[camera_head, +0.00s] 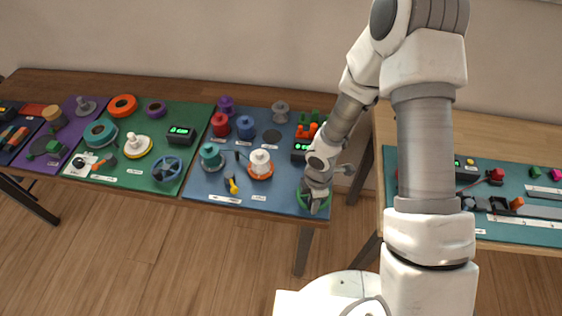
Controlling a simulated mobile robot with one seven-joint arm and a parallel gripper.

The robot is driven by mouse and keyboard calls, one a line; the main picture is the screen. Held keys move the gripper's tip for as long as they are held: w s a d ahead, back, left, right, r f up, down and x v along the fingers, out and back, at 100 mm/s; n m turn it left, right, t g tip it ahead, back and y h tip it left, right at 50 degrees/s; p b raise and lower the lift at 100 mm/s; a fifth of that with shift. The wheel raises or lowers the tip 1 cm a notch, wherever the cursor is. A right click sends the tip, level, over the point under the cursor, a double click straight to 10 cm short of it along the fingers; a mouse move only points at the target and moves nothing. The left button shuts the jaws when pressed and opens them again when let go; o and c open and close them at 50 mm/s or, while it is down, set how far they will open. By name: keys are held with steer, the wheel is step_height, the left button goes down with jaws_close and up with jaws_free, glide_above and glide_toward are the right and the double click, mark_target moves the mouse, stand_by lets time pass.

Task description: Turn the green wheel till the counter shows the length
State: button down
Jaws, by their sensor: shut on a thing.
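The green wheel (303,199) lies near the front right corner of the blue mat (226,189). My gripper (316,207) is over it and hides much of it. It is shut on the wheel, pointing down. A dark counter box (299,152) with a lit green display stands just behind, partly covered by my arm. Its digits are too small to read.
Several spools, among them a red one (221,124) and a white one (260,163), stand left of my gripper. An orange and green piece (307,128) is behind the counter. A green mat (133,178) lies left. A gap separates this table from the right table (500,142).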

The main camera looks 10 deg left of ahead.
stand_by(0.4)
steer(key=b, duration=0.3)
steer(key=shift+w+d+f, duration=0.1)
steer(key=shift+d+f, duration=0.05)
steer(key=shift+f, duration=0.05)
steer(key=shift+b, duration=1.2)
